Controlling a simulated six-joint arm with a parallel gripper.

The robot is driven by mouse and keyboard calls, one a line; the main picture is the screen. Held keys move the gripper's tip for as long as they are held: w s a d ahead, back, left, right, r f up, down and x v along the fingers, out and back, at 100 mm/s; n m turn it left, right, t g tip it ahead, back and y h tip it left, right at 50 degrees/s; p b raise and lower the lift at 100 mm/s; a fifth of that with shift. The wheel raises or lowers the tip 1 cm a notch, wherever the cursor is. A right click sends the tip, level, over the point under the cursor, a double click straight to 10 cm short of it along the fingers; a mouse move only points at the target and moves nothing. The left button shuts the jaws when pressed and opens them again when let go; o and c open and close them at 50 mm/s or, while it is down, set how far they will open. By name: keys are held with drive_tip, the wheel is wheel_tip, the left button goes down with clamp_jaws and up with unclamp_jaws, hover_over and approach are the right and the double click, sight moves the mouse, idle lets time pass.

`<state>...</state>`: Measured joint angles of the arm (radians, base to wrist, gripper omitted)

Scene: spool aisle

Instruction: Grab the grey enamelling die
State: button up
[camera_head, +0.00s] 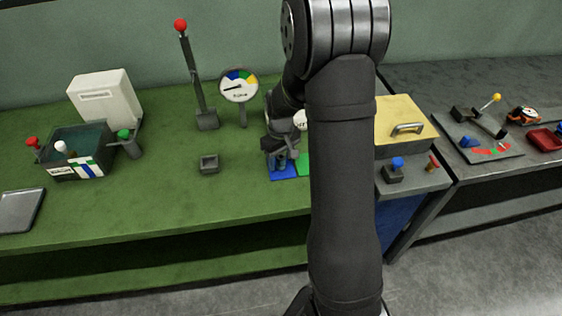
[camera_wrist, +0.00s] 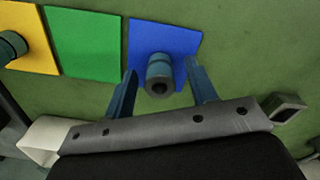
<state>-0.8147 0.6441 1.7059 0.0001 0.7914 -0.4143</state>
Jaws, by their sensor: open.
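A short round piece (camera_wrist: 159,78), grey at its near end with a dark hole and teal-blue behind, stands on the blue square (camera_wrist: 185,38); it looks like the die. My gripper (camera_wrist: 160,68) is open, with one blue finger on each side of this piece and visible gaps between. In the head view my gripper (camera_head: 281,158) is over the blue square (camera_head: 284,172), and my arm hides much around it. A similar dark teal piece (camera_wrist: 12,45) is on the yellow square (camera_wrist: 30,30) at the left of the wrist view.
A green square (camera_wrist: 83,45) lies between the blue and yellow ones. A small grey open box (camera_head: 209,165) stands left of my gripper. Behind are a dial gauge (camera_head: 239,87) and a red-knobbed lever (camera_head: 192,75). A yellow-topped box (camera_head: 400,120) stands to the right.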

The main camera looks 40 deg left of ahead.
drive_tip(key=c, duration=1.1)
drive_tip(key=shift+o, duration=0.2)
drive_tip(key=shift+r, duration=0.1)
